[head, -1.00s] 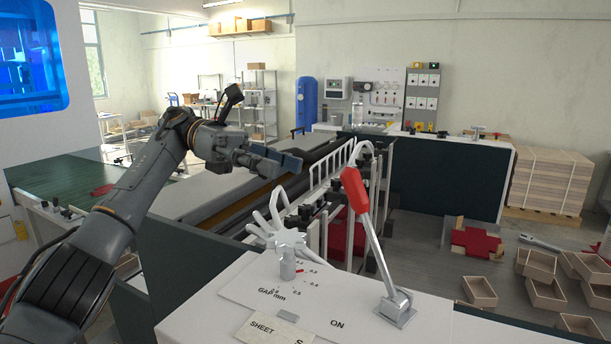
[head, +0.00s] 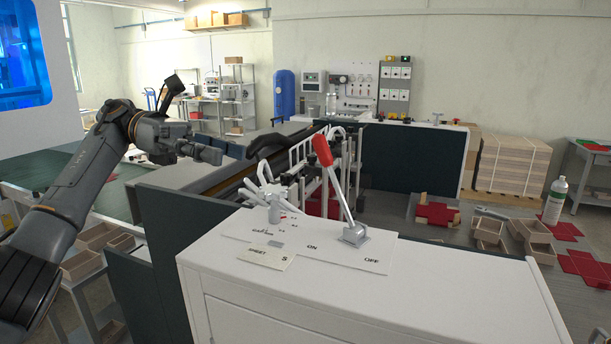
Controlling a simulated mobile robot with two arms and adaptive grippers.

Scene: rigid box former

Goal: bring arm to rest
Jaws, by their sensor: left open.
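My left arm (head: 75,180) comes in from the left, dark grey and bent at the elbow. My left gripper (head: 205,152) is raised in free air, pointing right, with its jaws open and nothing seen between them. It is apart from the red-handled lever (head: 323,152), which leans up and to the left from its metal base on the white control cabinet (head: 400,300). The lever stands by the word ON. My right gripper is not in view.
A star-shaped knob (head: 272,205) stands left of the lever. Dark panels (head: 412,160) and the machine's rails lie behind. Several open boxes (head: 490,233) and red sheets lie at right. A bottle (head: 554,200) stands there. Wooden trays (head: 95,250) are at lower left.

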